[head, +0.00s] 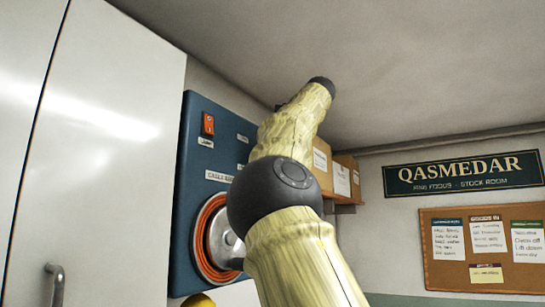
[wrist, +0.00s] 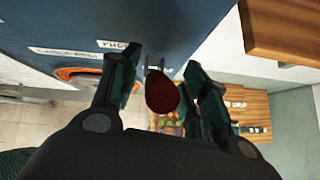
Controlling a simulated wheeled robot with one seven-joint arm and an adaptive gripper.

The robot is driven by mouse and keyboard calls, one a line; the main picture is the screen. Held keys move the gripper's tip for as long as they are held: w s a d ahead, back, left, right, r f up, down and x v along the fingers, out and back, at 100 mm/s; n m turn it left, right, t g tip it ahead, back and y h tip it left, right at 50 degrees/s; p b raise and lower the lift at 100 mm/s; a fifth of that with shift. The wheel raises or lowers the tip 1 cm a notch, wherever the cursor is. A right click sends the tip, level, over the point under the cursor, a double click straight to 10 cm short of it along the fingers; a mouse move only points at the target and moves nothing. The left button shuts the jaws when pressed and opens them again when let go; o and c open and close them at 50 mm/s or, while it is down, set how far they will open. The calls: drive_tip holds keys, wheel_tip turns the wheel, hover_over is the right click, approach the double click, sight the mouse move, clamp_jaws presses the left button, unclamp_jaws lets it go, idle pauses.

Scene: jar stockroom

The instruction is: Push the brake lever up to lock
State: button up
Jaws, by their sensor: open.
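A dark red knob (wrist: 162,96), which looks like the end of the brake lever, shows in the wrist view with a short metal piece behind it. It sits by the blue panel (wrist: 75,18), which also shows in the head view (head: 198,160). My gripper (wrist: 161,62) is open, with one finger on each side of the knob. I cannot tell whether either finger touches it. In the head view my arm reaches up in front of the panel and hides the lever and most of my gripper.
An orange cable reel (head: 203,238) is on the panel's lower part, with a red switch (head: 208,124) above. A white cabinet (head: 115,150) stands at the left. Boxes (head: 341,177) sit on a wooden shelf behind my arm. A noticeboard (head: 483,248) hangs at the right.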

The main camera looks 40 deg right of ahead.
drive_tip(key=v, duration=1.2)
drive_tip(key=shift+d, duration=0.15)
idle(0.3)
